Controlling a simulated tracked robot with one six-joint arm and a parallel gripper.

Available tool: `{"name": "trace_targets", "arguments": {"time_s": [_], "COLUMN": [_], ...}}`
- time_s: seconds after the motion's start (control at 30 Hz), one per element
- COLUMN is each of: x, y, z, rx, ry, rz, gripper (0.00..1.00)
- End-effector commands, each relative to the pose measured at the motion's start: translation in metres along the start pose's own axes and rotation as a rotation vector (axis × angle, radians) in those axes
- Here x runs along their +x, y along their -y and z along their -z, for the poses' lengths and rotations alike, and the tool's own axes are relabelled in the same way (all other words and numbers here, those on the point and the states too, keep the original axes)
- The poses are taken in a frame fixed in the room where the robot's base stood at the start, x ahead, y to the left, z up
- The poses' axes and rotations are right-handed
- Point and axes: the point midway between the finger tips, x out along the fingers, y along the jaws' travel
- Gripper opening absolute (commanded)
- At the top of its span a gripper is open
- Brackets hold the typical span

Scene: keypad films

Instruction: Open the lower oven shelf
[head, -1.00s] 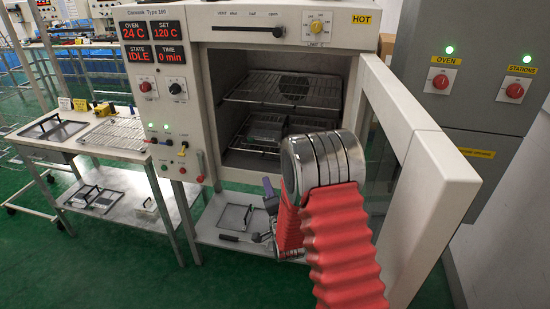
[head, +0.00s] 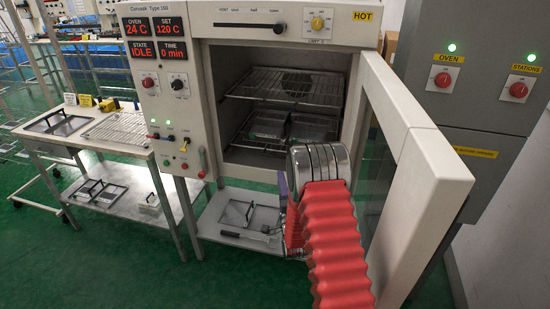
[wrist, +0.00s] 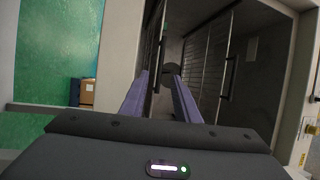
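The oven (head: 160,95) stands with its door (head: 425,180) swung open to the right. Inside, the lower shelf (head: 250,141) is a wire rack bearing two dark trays (head: 268,127), below an upper wire shelf (head: 255,88). Both shelves appear to be inside the cavity. My gripper (wrist: 161,92) shows two purple fingers apart, with nothing seen between them, pointing towards the oven interior. In the wrist view, turned on its side, wire racks and black handles (wrist: 228,76) show beyond the fingers. In the head view my red-sleeved arm hides most of the gripper; a purple finger shows below the oven opening.
A side table (head: 50,140) with a tray and wire rack stands left of the oven. A low shelf (head: 210,228) below the oven holds a framed tray. A grey cabinet (head: 480,110) stands right, behind the open door.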

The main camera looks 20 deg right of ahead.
Motion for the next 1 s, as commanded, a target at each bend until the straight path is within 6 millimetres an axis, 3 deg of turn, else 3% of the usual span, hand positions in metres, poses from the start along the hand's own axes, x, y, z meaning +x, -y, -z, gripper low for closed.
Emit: {"name": "trace_targets", "arguments": {"time_s": [1.0], "x": [0.125], "y": [0.0], "z": [0.001], "rx": [0.0], "ry": [-0.001], "rz": [0.002], "gripper": [0.29]}}
